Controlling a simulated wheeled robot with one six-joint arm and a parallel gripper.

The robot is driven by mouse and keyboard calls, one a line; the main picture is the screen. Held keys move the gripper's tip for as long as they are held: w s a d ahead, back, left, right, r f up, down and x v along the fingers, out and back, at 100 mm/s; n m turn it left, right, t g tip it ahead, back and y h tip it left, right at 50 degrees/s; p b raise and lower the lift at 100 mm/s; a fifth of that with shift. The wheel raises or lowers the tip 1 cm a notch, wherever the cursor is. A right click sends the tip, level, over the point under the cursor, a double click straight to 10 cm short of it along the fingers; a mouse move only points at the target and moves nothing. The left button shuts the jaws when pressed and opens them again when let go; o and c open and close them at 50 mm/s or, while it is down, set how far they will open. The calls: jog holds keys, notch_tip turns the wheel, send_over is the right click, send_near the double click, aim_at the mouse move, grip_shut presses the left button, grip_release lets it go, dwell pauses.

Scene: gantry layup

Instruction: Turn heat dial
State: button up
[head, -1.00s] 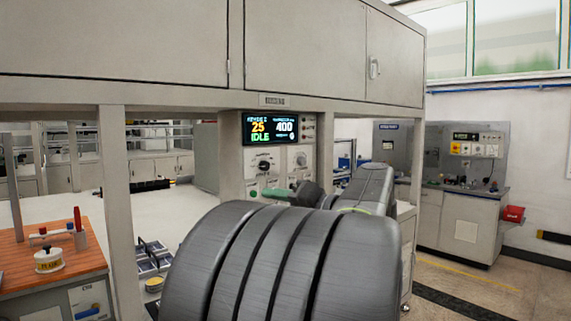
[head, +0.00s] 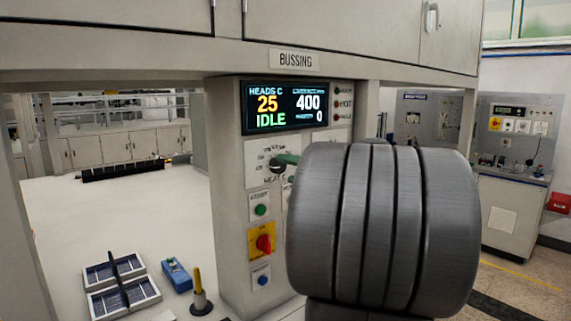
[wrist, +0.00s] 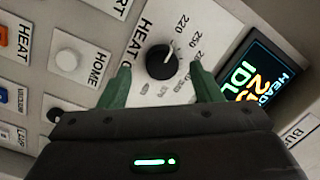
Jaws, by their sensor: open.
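The heat dial is a round black knob (wrist: 160,62) with a white pointer line, seen in the wrist view on a pale panel marked "HEAT C". Its pointer is toward the upper right of the picture, near the 220 and 250 marks. My gripper (wrist: 161,70) is open, with one green finger on each side of the knob and a visible gap to each. The display (head: 290,106) reads HEADS C 25, IDLE, 400 and 0.
Below the dial are a green button (head: 260,210), a red switch on yellow (head: 263,243) and a blue button (head: 262,280). White HOME button (wrist: 67,60) is beside the dial in the wrist view. Solar-cell pieces (head: 122,285) and a blue device (head: 176,275) lie on the white bench.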

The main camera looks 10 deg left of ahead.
aim_at(278, 166)
jog(key=shift+x, duration=0.9)
jog(key=shift+w+a+p, duration=0.1)
jog(key=shift+a+p, duration=0.2)
jog(key=shift+a, duration=0.05)
jog(key=c, duration=1)
